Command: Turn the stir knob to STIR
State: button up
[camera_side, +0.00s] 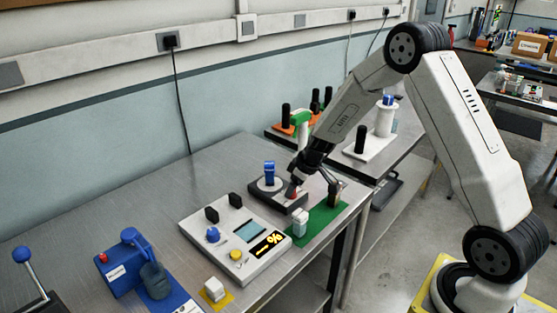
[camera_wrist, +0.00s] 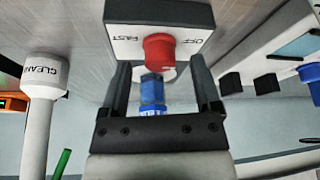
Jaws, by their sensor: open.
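The stir knob (camera_wrist: 160,50) is red and sits on a panel of the stirrer (camera_wrist: 125,15) printed FAST on the left and OFF on the right in the wrist view. No STIR label is readable, and which way the knob points is unclear. In the side view the red knob (camera_side: 292,190) shows at the front of the dark stirrer. My gripper (camera_wrist: 160,68) is open, with a finger on each side of the knob and apart from it in the wrist view. A blue-capped vial (camera_side: 269,172) stands on the stirrer; its blue part (camera_wrist: 152,92) shows between my fingers.
A control box (camera_side: 225,265) with a screen and knobs stands to the left. A small white block (camera_side: 299,222) stands on a green mat (camera_side: 325,218) to the right. A white CLEAN post (camera_wrist: 40,100) shows at left in the wrist view.

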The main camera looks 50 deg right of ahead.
jog(key=shift+w+a+f, duration=0.1)
jog(key=shift+w+f, duration=0.1)
jog(key=shift+f, duration=0.25)
grip_shut()
